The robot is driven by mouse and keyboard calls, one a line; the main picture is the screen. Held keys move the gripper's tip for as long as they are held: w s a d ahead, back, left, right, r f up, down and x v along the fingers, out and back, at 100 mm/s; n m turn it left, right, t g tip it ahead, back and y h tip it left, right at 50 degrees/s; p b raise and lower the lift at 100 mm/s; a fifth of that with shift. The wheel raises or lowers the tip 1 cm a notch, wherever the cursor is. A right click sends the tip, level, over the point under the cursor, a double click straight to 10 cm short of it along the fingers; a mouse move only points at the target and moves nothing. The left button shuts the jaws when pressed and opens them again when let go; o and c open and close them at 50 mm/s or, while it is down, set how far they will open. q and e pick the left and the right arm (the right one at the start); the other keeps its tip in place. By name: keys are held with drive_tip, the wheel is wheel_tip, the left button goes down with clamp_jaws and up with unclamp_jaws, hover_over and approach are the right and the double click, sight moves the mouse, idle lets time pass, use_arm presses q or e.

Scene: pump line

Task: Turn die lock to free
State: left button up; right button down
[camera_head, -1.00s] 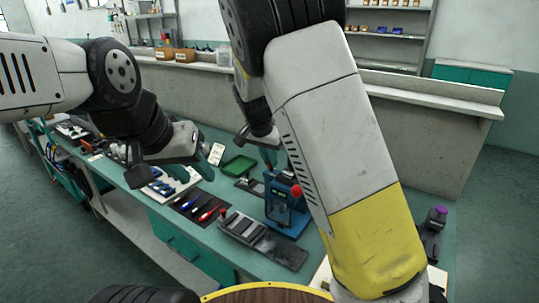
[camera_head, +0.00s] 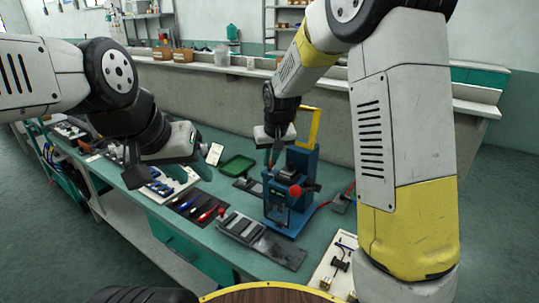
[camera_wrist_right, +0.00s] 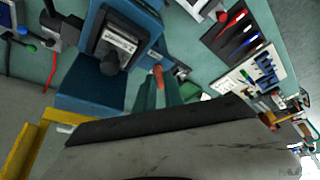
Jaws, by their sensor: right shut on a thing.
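The blue press (camera_head: 290,190) stands on the teal bench, with a red ball knob (camera_head: 295,191) facing me. It also shows in the right wrist view (camera_wrist_right: 125,25). My right gripper (camera_head: 273,158) reaches down at the press's left side. In the right wrist view its teal fingers (camera_wrist_right: 157,92) are shut on a small orange-red handle (camera_wrist_right: 158,74), which appears to be the die lock. Its turned angle is hard to tell, as the fingers cover part of it. My left gripper (camera_head: 180,147) hangs over the bench at left, away from the press; its finger gap is unclear.
A grey slotted rack (camera_head: 262,238) lies before the press. A dark mat with screwdrivers (camera_head: 198,207) and a green tray (camera_head: 237,165) are to the left. A yellow frame (camera_head: 312,125) rises behind the press. A white board (camera_head: 335,262) lies at right.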

drive_tip(key=shift+n, duration=0.3)
idle(0.4)
drive_tip(key=c, duration=1.4)
unclamp_jaws()
drive_tip(key=shift+c, duration=0.2)
drive_tip(key=v, duration=0.7)
drive_tip(key=shift+d+r, duration=0.2)
drive_tip(key=shift+r, duration=0.15)
drive_tip(key=shift+s, duration=0.1)
